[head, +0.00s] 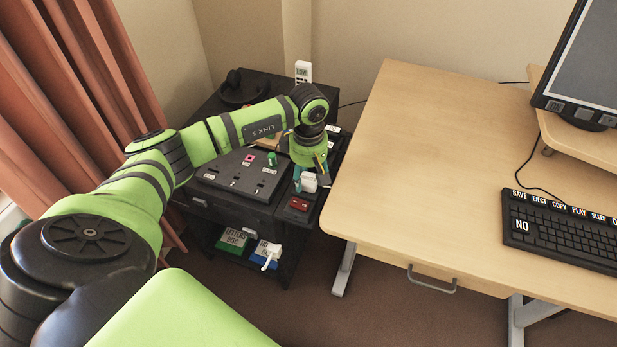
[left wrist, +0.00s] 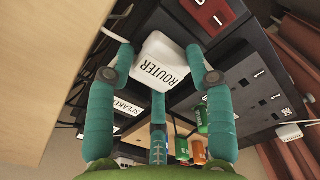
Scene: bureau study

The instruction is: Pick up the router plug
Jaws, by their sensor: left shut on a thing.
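The router plug is a white block lettered ROUTER (left wrist: 164,64), filling the middle of the left wrist view. In the head view the white plug (head: 309,182) shows just below my left gripper (head: 311,175). The teal fingers of my left gripper (left wrist: 158,72) are shut on the plug, one on each side. The plug is over the black cabinet's right side, close to a dark strip with a red switch (head: 299,204). I cannot tell whether the plug is clear of the strip. My right gripper is not in view.
A black panel (head: 228,178) with small coloured parts lies left of the gripper. The wooden desk (head: 440,130) stands close on the right. A white remote-like device (head: 303,71) stands behind. Labelled boxes (head: 231,241) sit on the lower shelf. An orange curtain hangs at left.

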